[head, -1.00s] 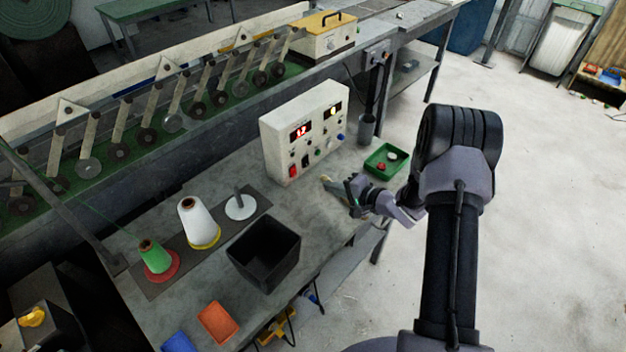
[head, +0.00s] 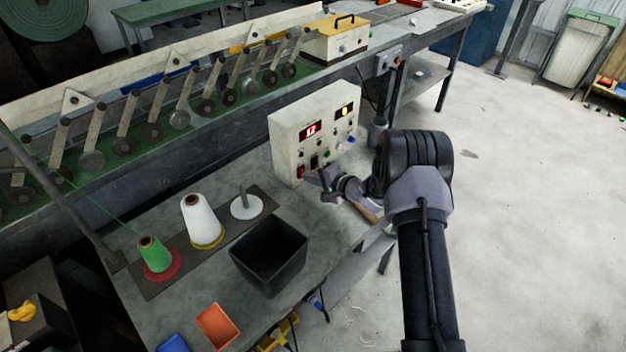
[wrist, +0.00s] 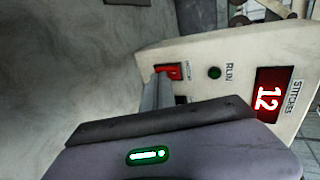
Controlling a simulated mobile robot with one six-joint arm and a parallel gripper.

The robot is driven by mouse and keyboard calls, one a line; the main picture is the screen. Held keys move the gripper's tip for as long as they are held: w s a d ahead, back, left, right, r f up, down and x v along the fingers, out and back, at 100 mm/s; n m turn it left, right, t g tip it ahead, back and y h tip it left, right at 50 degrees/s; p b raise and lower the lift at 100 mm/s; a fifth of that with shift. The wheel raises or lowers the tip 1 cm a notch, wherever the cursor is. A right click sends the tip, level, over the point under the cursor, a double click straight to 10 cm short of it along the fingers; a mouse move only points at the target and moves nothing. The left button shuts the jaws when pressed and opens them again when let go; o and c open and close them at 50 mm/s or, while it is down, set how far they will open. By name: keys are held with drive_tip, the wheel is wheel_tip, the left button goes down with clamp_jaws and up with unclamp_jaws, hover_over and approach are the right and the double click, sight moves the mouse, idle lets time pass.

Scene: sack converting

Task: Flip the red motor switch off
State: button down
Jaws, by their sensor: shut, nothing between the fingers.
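The red motor switch (head: 300,171) is on the lower left of the front of the white control box (head: 284,150). In the wrist view the red switch (wrist: 172,72) sits by the MOTOR label, and the green RUN lamp (wrist: 214,73) is beside it. My gripper (head: 325,181) is in front of the box's lower face, a little right of the switch in the head view. In the wrist view my gripper's shut fingers (wrist: 158,92) reach up to the switch's edge. They hold nothing. I cannot tell whether they touch it. A dark switch beside it is partly hidden by my fingers.
The box has a red display (wrist: 268,98) reading 12 and several knobs. On the bench stand a black bin (head: 268,256), a white cone (head: 200,220), a green cone (head: 155,255) and an orange tray (head: 217,326). Bare bench lies left of the box.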

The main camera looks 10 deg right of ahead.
drive_tip(key=shift+w+a, duration=0.1)
idle(0.3)
drive_tip(key=shift+r+p, duration=0.85)
drive_tip(key=shift+p, duration=0.05)
